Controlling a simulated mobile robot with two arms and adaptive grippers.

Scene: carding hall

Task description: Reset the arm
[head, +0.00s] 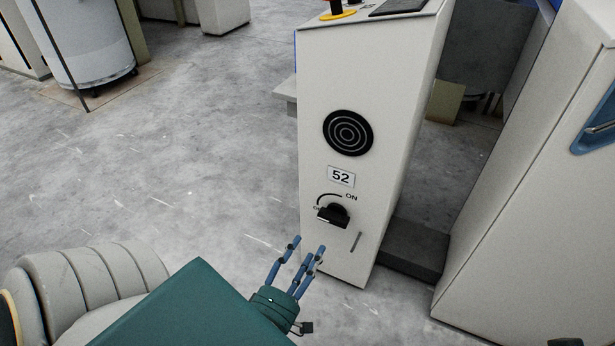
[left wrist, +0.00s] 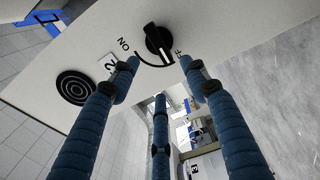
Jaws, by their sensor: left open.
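My left gripper (head: 300,253), with blue jointed fingers, is in front of the lower part of a pale control cabinet (head: 340,80). Its fingers are spread open with nothing between them. A black rotary switch (head: 333,214) with an ON mark sits on the cabinet front, just above and right of the fingertips. In the left wrist view, the switch (left wrist: 157,40) lies beyond the open left gripper (left wrist: 161,68), and the fingers look apart from it. My right gripper is not in view.
Above the switch are a label "52" (head: 341,177) and a round black grille (head: 348,133). Another pale cabinet (head: 535,170) with a blue handle recess stands at the right. A dark low block (head: 415,250) lies between the cabinets.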

